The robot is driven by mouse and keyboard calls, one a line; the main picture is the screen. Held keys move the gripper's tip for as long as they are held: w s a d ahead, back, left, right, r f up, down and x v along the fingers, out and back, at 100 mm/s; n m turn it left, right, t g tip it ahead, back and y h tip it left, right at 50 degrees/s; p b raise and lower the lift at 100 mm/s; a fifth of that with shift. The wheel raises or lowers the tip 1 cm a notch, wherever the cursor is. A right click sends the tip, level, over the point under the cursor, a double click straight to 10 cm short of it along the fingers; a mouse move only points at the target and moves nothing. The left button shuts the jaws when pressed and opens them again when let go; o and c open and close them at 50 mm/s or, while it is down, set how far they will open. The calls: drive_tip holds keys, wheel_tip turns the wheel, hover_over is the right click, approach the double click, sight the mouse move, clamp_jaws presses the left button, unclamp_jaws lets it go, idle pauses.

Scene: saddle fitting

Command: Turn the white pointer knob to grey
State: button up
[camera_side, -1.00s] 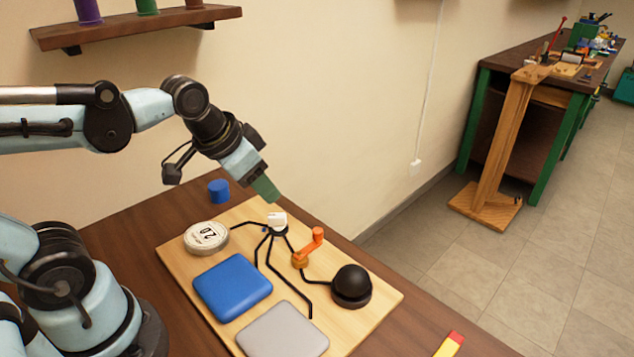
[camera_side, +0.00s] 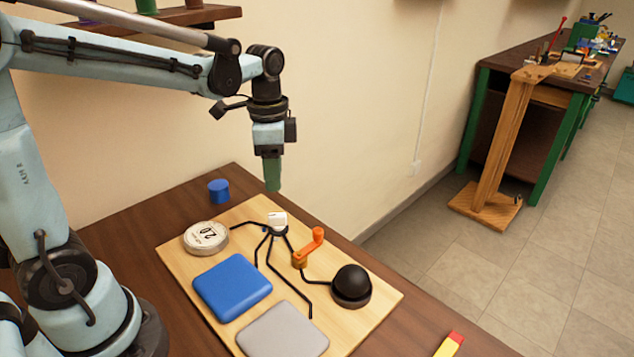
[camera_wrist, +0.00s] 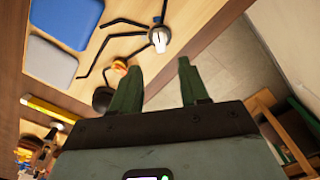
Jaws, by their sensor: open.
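The white pointer knob (camera_side: 278,219) stands on a dark round base on the light wooden board (camera_side: 180,257). Black lines run from it across the board; one ends by the grey pad (camera_side: 283,333), and another runs toward the blue pad (camera_side: 233,287). In the wrist view the knob (camera_wrist: 159,38) shows beyond the fingers, with its white part pointing toward the gripper side. My gripper (camera_side: 273,188) points down above the knob, apart from it. Its two green fingers (camera_wrist: 159,85) are open and empty in the wrist view.
An orange crank (camera_side: 311,245) and a black dome (camera_side: 351,284) stand on the board right of the knob. A round white tin (camera_side: 206,237) is to its left. A blue cylinder (camera_side: 218,191) stands on the table behind the board. A yellow and red bar (camera_side: 449,344) lies at the front right.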

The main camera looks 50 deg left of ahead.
sight(277, 215)
wheel_tip(277, 215, down, 10)
drive_tip(key=shift+r, duration=0.2)
idle(0.4)
clamp_jaws()
